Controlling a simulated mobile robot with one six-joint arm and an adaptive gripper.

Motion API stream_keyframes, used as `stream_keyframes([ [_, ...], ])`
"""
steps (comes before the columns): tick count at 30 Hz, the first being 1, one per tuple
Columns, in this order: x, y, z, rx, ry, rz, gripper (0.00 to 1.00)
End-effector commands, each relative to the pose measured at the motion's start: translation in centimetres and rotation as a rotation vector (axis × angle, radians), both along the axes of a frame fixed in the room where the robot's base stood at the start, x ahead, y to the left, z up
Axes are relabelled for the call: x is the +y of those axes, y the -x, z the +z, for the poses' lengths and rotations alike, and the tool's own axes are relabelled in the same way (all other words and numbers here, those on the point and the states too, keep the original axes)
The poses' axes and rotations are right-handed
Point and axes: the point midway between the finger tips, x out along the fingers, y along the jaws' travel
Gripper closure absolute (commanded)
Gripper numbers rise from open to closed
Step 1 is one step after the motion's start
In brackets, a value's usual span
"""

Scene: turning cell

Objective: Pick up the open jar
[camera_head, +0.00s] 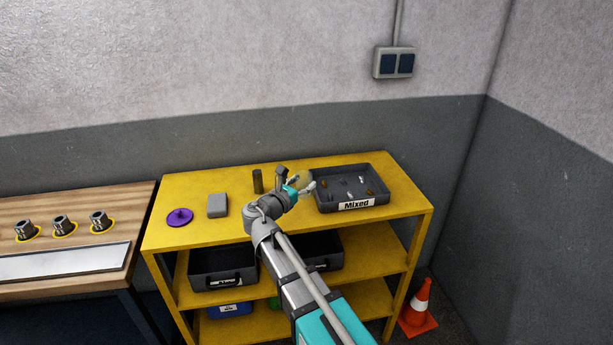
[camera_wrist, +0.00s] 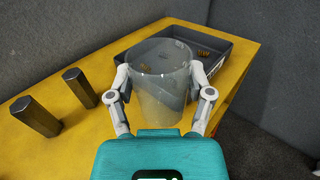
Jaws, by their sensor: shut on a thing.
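The open jar is a clear, empty-looking cylinder (camera_wrist: 160,75) between the two fingers of my gripper (camera_wrist: 160,85) in the wrist view. My gripper is shut on it, with one finger on each side. In the head view my gripper (camera_head: 300,186) is over the yellow shelf's top, just left of the black tray, and the jar is mostly hidden behind it. I cannot tell whether the jar's base touches the shelf.
A black tray (camera_head: 352,205) labelled "Mixed" holds several small parts, right beside the jar. Two dark hexagonal posts (camera_wrist: 37,116) (camera_wrist: 80,88) stand to the left. A grey block (camera_head: 217,205) and a purple lid-like disc (camera_head: 179,217) lie farther left on the yellow shelf (camera_head: 200,238).

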Motion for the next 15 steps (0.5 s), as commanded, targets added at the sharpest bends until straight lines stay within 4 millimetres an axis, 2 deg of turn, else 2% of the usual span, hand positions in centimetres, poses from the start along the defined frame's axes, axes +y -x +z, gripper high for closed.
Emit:
stream_keyframes([
  [1,-0.4,1.7,1.0,0.000,0.000,0.002,0.73],
  [6,-0.6,4.6,2.2,0.000,0.000,0.002,0.73],
  [15,-0.8,7.3,3.2,0.000,0.000,0.001,0.73],
])
